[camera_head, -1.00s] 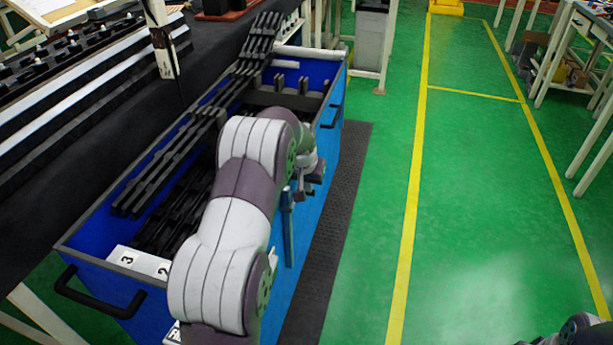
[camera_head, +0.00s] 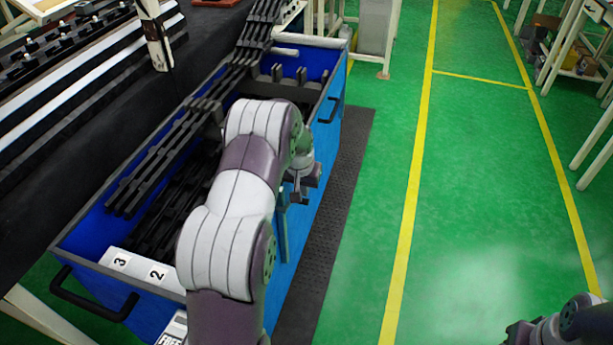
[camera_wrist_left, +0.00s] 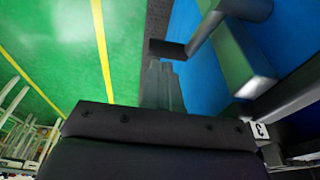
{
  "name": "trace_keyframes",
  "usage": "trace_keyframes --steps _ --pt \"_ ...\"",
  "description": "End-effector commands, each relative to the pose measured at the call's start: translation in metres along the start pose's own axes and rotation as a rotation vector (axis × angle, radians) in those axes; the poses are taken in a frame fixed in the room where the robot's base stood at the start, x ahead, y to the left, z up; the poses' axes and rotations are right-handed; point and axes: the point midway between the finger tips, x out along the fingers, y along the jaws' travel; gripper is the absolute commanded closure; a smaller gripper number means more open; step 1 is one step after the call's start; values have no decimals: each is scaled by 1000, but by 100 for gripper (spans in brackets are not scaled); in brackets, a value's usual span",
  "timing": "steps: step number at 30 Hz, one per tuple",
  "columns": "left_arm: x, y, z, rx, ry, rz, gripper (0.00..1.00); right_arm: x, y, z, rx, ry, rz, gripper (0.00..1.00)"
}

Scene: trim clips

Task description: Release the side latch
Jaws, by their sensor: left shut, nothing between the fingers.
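The side latch appears to be an upright teal-blue bar (camera_head: 283,228) on the right side wall of the blue bin (camera_head: 222,314). My left arm hides part of it. In the left wrist view a teal bar (camera_wrist_left: 238,62) runs along the blue wall, right of the fingers. My left gripper (camera_head: 303,190) is beside that wall, close to the upper end of the bar, partly hidden by its own wrist. Its fingers (camera_wrist_left: 163,82) are together and empty in the wrist view. I cannot tell whether they touch the bar. My right gripper (camera_head: 515,333) shows only partly at the lower right.
The bin holds long black trim strips (camera_head: 165,165) and has a black front handle (camera_head: 92,303). A dark workbench (camera_head: 60,190) stands to the left. A dark mat (camera_head: 335,220) lies along the bin. The green floor (camera_head: 470,200) to the right is open.

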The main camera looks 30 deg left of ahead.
Motion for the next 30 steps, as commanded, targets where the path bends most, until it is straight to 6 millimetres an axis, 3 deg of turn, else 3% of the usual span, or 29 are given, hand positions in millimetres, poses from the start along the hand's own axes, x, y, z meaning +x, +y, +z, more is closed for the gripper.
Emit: trace_keyframes --steps 30 --pt "-21 0 -6 0 1 0 100 -20 0 -2 0 0 0 57"
